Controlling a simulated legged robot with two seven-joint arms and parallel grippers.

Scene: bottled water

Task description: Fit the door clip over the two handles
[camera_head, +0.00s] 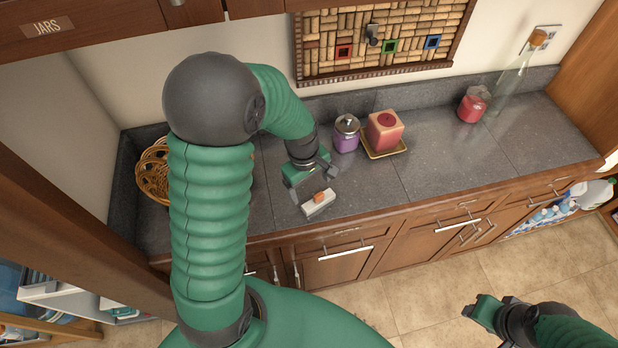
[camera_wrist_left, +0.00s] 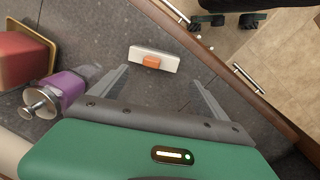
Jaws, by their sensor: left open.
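The door clip (camera_head: 319,203) is a small white bar with an orange button, lying on the grey counter near its front edge. It also shows in the left wrist view (camera_wrist_left: 152,60), ahead of the fingers. My left gripper (camera_head: 314,186) is open and empty just above and behind the clip, its two fingers (camera_wrist_left: 160,82) spread apart. Two upright door handles, a left one (camera_head: 277,273) and a right one (camera_head: 297,275), sit side by side below the counter, partly near my body. My right gripper (camera_head: 482,309) is low at the right, over the floor; its opening is unclear.
A purple jar (camera_head: 347,134) and a red candle (camera_head: 385,131) on a gold tray stand behind and right of the left gripper. A wicker basket (camera_head: 152,172) is at the left, partly behind my arm. The counter (camera_head: 450,150) right of the candle is largely clear.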

